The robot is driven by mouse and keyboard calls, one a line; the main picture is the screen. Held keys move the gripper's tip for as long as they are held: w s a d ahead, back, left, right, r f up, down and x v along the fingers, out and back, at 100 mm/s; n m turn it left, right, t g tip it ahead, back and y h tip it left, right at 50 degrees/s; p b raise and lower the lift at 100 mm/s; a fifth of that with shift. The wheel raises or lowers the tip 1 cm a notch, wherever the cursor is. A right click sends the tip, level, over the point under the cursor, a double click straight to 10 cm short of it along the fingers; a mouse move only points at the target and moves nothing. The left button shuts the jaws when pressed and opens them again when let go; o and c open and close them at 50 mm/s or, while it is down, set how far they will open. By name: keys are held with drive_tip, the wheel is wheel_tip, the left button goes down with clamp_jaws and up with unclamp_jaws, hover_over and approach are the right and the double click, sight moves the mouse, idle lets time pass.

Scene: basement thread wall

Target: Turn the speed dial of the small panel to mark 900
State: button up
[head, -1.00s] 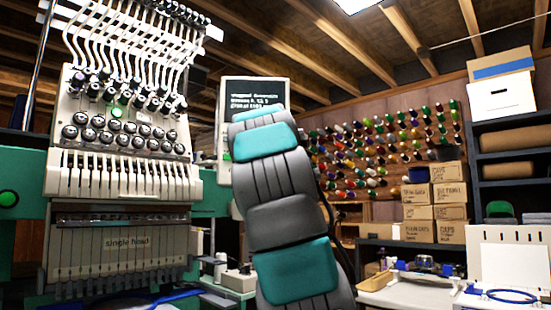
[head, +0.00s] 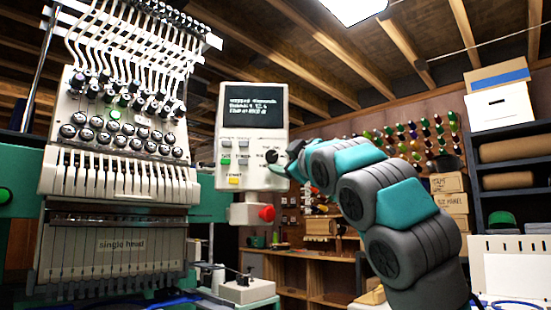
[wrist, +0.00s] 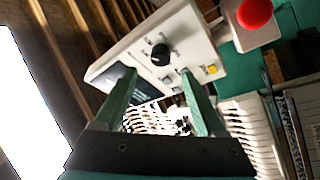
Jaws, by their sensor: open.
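The small panel (head: 252,138) is a pale upright box with a dark text screen (head: 252,104). Its black round speed dial (head: 271,157) sits at the lower right of its face. In the wrist view, the dial (wrist: 161,54) lies just beyond and between the two green fingertips, with small marks around it too blurred to read. My gripper (wrist: 158,74) is open and empty, its fingers spread wider than the dial. In the head view, my gripper (head: 291,157) is close to the right of the dial; contact cannot be told. The dial's pointer direction is unclear.
Coloured buttons, including a yellow one (head: 234,181), sit left of the dial. A red stop button (head: 266,212) juts out below the panel. The embroidery machine (head: 115,200) fills the left side. Thread spools and shelves (head: 300,275) stand behind.

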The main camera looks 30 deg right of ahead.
sight(273, 156)
drive_tip(key=shift+p+x, duration=0.7)
drive_tip(key=shift+x, duration=2.75)
clamp_jaws()
